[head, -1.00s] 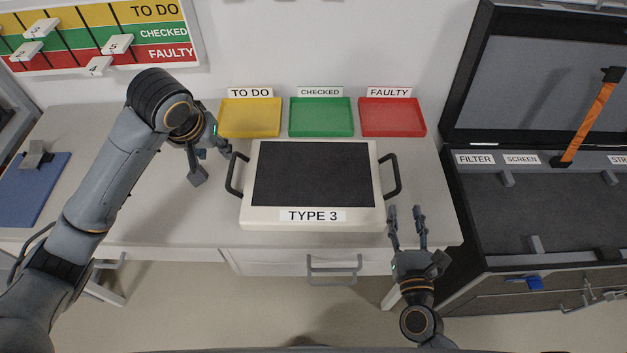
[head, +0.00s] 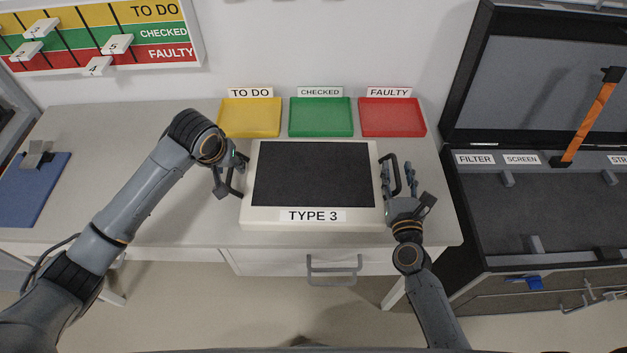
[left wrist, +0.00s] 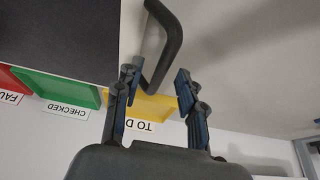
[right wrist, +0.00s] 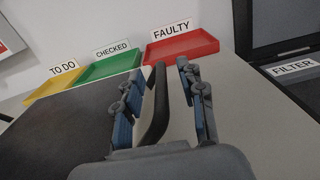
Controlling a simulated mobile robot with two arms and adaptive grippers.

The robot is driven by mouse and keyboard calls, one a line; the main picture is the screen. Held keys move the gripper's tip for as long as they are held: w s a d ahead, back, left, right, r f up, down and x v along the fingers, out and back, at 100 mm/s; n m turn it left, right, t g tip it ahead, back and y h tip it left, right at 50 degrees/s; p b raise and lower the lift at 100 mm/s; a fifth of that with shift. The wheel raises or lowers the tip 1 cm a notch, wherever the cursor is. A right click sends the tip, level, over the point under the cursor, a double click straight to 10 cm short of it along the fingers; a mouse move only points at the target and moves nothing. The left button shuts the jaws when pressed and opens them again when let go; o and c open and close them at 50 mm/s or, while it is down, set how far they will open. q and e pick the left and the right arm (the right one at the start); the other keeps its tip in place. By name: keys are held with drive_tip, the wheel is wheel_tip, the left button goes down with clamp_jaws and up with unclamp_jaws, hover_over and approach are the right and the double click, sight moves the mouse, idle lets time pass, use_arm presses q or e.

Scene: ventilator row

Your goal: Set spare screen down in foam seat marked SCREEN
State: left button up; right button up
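The spare screen (head: 312,172), a cream unit with a dark panel and a TYPE 3 label, lies flat on the counter with a dark handle on each side. My left gripper (head: 232,172) is at the left handle; in the left wrist view its open fingers (left wrist: 155,95) stand either side of the handle (left wrist: 165,45). My right gripper (head: 396,178) is at the right handle; in the right wrist view its open fingers (right wrist: 160,95) straddle the handle (right wrist: 156,105). The SCREEN label (head: 521,160) is on the open case (head: 470,225) at the right, above a dark foam interior.
Yellow (head: 250,118), green (head: 321,117) and red (head: 392,117) trays stand behind the screen. An orange strap (head: 588,123) hangs from the case's raised lid. A blue clipboard (head: 35,195) lies at the counter's left. The counter between clipboard and screen is mostly clear.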

use_arm(q)
drive_tip(key=shift+x, duration=0.85)
use_arm(e)
drive_tip(key=shift+w, duration=0.85)
use_arm(q)
clamp_jaws()
use_arm(e)
clamp_jaws()
use_arm(q)
drive_tip(key=shift+w+r, duration=0.15)
drive_tip(key=shift+r, duration=0.1)
use_arm(e)
drive_tip(key=shift+w+r, duration=0.1)
drive_tip(key=shift+r, duration=0.15)
